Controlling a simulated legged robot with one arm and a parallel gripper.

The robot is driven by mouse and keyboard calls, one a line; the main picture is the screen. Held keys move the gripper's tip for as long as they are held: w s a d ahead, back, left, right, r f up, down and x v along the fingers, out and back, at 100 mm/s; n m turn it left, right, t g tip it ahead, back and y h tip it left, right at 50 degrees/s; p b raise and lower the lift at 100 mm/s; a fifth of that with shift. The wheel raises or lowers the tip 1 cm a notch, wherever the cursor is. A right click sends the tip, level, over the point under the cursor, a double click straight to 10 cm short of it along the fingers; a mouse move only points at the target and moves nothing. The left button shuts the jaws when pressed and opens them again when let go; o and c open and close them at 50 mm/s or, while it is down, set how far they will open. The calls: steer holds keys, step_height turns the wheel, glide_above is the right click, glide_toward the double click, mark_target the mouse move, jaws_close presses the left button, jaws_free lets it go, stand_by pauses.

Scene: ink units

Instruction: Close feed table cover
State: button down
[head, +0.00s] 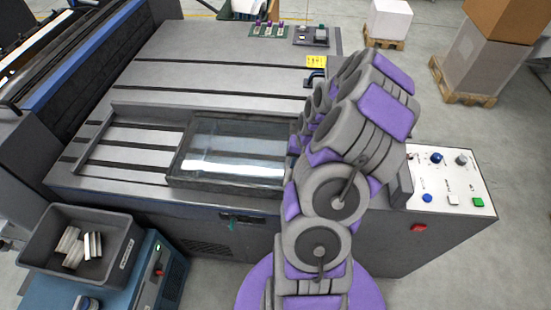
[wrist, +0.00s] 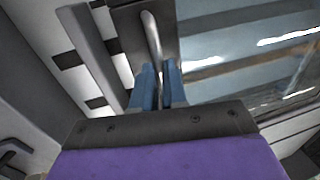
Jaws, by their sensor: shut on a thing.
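The feed table (head: 225,80) is a grey slatted machine top. Its cover is a clear panel in a dark frame (head: 228,185), lying flat over the middle of a recess; the cover's right end is hidden behind my arm. The slotted part of the recess to the left of the cover is bare. In the wrist view, the clear panel (wrist: 235,62) is at the right, with a dark frame (wrist: 128,30) beside it. My gripper's blue fingers (wrist: 158,88) are shut on a metal bar handle (wrist: 151,32) on that frame. In the head view my arm hides the gripper.
A grey bin (head: 112,270) with metal pieces stands at the lower left on a blue unit. A control panel (head: 450,185) with buttons is at the right. Boxes on pallets (head: 470,95) stand on the floor behind.

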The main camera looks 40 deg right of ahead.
steer(key=shift+s+d, duration=0.55)
steer(key=shift+s, duration=0.2)
steer(key=shift+s+d, duration=0.5)
steer(key=shift+s, duration=0.2)
steer(key=c, duration=1.2)
jaws_free()
steer(key=shift+s+d, duration=0.15)
steer(key=shift+d, duration=0.1)
steer(key=shift+o, duration=0.2)
steer(key=shift+a, duration=0.1)
step_height(320, 180, up, 17)
steer(key=s+d+p, duration=0.2)
steer(key=shift+s+d, duration=0.15)
steer(key=shift+s, duration=0.05)
steer(key=shift+f, duration=0.1)
